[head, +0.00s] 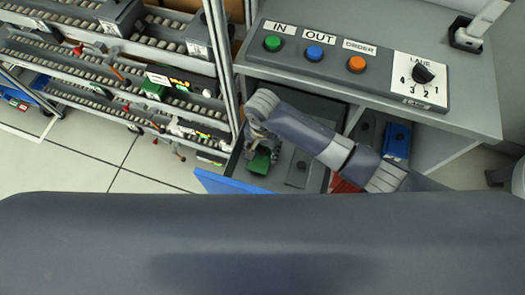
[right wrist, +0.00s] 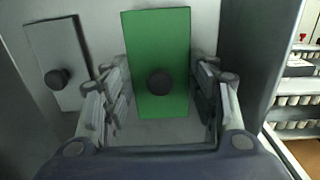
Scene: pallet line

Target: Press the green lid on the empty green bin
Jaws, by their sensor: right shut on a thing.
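The green lid (head: 259,164) is in an open grey compartment under the counter. In the right wrist view the green lid (right wrist: 158,35) is a flat rectangle with a round dark knob. My right gripper (head: 263,148) reaches down onto it. In the right wrist view its fingers (right wrist: 162,88) stand on both sides of the lid, and it is shut on it. A small green bin (head: 154,88) seems to stand on the rack at the left; whether it is empty I cannot tell. My left gripper is not in view.
A grey lid (head: 299,168) lies beside the green one. A blue panel (head: 228,184) edges the compartment. Blue (head: 397,140) and red (head: 345,185) items are to the right. The counter carries a button panel (head: 345,65). A roller rack (head: 130,60) stands left; floor is clear below it.

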